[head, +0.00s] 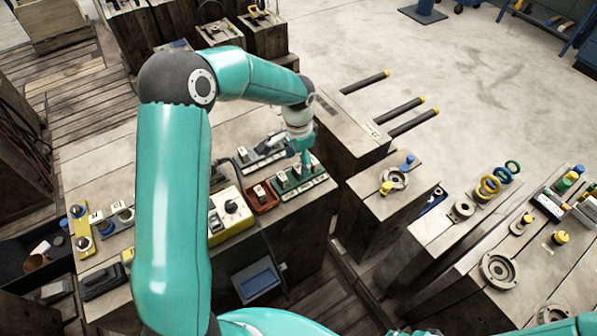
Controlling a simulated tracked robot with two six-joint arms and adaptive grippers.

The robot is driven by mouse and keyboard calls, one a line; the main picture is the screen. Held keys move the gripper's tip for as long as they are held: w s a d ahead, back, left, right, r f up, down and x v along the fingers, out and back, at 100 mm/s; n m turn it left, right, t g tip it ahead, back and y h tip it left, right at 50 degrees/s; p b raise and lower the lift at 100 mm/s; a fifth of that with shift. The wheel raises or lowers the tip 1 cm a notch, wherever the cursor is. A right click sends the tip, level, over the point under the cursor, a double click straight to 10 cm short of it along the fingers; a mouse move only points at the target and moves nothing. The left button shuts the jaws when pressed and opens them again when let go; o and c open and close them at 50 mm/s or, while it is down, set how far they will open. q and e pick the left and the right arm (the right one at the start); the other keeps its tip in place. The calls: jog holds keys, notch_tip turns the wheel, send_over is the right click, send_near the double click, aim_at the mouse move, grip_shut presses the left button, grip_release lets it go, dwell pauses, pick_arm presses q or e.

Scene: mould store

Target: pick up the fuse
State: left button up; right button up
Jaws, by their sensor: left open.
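My left gripper (306,156) is open, pointing down above the far end of a pale rack (316,183). Several small green and white blocks (283,180) stand in that rack. A reddish-brown tray (268,207) beside it holds a small white piece (260,192). A grey holder (243,164) behind holds another white piece (242,153). I cannot tell for certain which of these small pieces is the fuse. The gripper hides part of the rack's far end, and whether the fingers touch a block is unclear. My right gripper is not in view.
A yellow and white box with a black knob (231,208) stands left of the tray on the same wooden block. Black rods with yellow ends (408,107) stick out behind on the right. Blocks with rings and flanges (497,269) stand to the right, across a gap.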

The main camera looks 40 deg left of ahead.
aim_at(298, 168)
pick_arm(q)
notch_tip(298, 168, down, 4)
jog(key=shift+r, duration=0.2)
jog(key=c, duration=1.2)
